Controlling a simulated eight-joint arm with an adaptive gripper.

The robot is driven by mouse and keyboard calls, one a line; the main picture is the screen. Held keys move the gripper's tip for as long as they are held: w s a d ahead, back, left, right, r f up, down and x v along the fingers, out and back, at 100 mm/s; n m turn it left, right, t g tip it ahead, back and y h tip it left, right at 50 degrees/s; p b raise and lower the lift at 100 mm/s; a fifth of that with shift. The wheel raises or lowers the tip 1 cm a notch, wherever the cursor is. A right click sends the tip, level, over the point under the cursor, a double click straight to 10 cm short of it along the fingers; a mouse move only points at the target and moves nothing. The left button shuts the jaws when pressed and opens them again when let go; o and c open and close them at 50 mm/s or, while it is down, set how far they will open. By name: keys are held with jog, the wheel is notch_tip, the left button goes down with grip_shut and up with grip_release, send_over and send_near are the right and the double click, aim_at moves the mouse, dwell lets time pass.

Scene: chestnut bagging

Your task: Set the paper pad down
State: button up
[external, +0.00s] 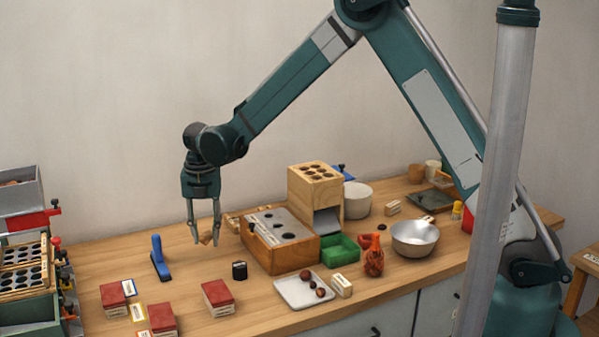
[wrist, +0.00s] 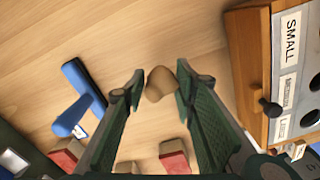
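A small tan-brown lump, which I take to be the paper pad (wrist: 160,84), sits between the fingertips of my gripper (wrist: 161,82). In the wrist view it meets the right fingertip and lies close to the left one. In the external view my gripper (external: 207,242) points straight down near the back of the wooden table (external: 120,258), left of the wooden sorting box. The pad also shows there (external: 206,238) between the fingertips. It appears to hang above the table; how high is hard to tell.
The wooden sorting box (external: 280,250) stands close on the right. Red-topped blocks (external: 217,298) and a small black item (external: 240,270) lie in front. A white tray (external: 285,295) holds chestnuts. Bare table lies beneath my gripper.

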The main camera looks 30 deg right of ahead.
aim_at(208, 257)
jog(key=shift+f, duration=0.4)
jog(key=shift+f+b, duration=0.45)
jog(key=shift+f, duration=1.4)
jog(key=shift+f, duration=0.15)
jog(key=o, duration=0.7)
jog(key=shift+c, duration=0.2)
notch_tip(208, 257, up, 12)
jog(key=shift+r+p, duration=0.15)
jog(key=shift+p, duration=1.05)
